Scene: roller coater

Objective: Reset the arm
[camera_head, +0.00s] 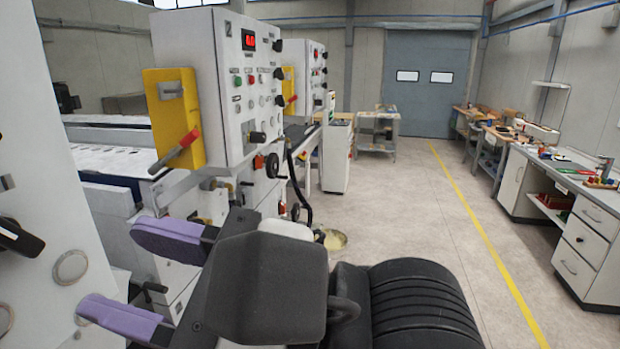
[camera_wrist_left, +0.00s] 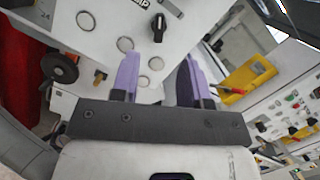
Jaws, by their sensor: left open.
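My left gripper (camera_head: 114,268) reaches in from the bottom of the head view, its dark body in front of the machine. Its two purple-padded fingers are spread wide with nothing between them. They point left toward a white machine panel (camera_head: 35,190) with round grey discs. In the left wrist view the gripper (camera_wrist_left: 158,72) also shows open and empty, in front of a white panel (camera_wrist_left: 105,65) with round discs and a black knob (camera_wrist_left: 158,27). I cannot tell whether the fingertips touch the panel. My right gripper is not in view.
A white control box (camera_head: 228,85) with a red display stands behind the gripper, beside a yellow box (camera_head: 170,100) with a red-handled lever (camera_head: 176,150). Benches (camera_head: 560,180) line the right wall; the floor between is clear.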

